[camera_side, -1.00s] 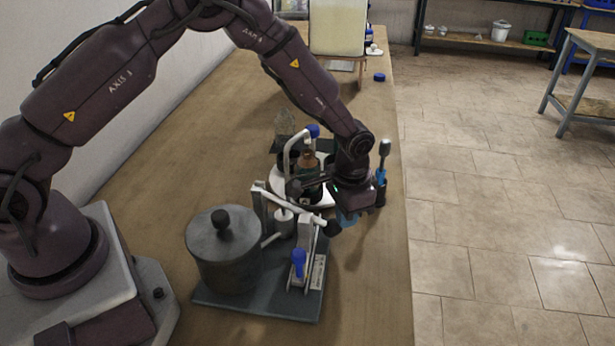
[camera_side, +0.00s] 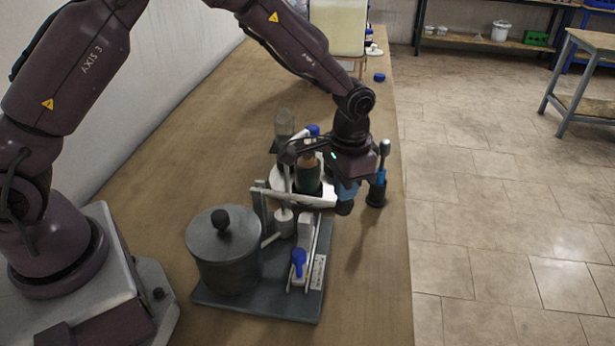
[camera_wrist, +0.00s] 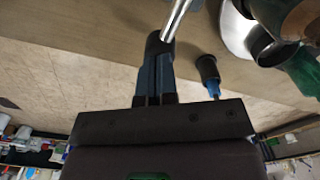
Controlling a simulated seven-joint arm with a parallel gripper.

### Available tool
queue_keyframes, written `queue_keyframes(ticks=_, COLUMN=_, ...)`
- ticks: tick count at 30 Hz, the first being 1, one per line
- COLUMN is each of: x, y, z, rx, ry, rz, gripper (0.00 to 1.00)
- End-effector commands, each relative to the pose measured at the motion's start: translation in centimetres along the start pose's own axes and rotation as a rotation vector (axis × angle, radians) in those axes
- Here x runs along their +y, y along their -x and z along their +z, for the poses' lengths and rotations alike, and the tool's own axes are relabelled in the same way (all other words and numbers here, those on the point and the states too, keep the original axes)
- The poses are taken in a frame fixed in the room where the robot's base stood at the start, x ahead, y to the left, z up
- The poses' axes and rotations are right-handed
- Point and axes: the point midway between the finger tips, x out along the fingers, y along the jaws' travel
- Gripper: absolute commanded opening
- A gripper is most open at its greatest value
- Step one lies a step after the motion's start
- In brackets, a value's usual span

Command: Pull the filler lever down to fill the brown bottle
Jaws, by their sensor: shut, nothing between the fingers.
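The filler (camera_side: 248,299) stands on a dark base in the side view, with a lidded grey pot. Its white lever (camera_side: 300,197) lies across the stand, sloping slightly down to a black grip at its right end. The brown bottle (camera_side: 307,174), greenish lower down, stands behind the lever, partly hidden by it and my arm. My gripper (camera_side: 346,192) is shut and empty, its blue fingers just above the lever's black grip. In the wrist view the shut fingers (camera_wrist: 156,80) meet the black grip at the end of a metal rod (camera_wrist: 177,18); touching or just apart, I cannot tell.
A blue and black upright piece with a metal rod (camera_side: 383,160) shows close right of my gripper. A clear bottle (camera_side: 284,122) stands behind the filler. A large pale tank (camera_side: 338,28) is farther back.

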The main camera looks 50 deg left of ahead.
Motion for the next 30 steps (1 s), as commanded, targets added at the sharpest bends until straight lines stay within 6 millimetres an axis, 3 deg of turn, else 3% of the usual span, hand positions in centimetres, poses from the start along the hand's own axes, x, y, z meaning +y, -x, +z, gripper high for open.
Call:
queue_keyframes(ticks=12, x=-0.1, y=3.0, z=0.2, rx=0.002, ry=0.0, rz=0.0, gripper=0.0)
queue_keyframes(ticks=30, x=-0.2, y=5.7, z=0.3, rx=0.002, ry=-0.001, rz=0.0, gripper=0.0)
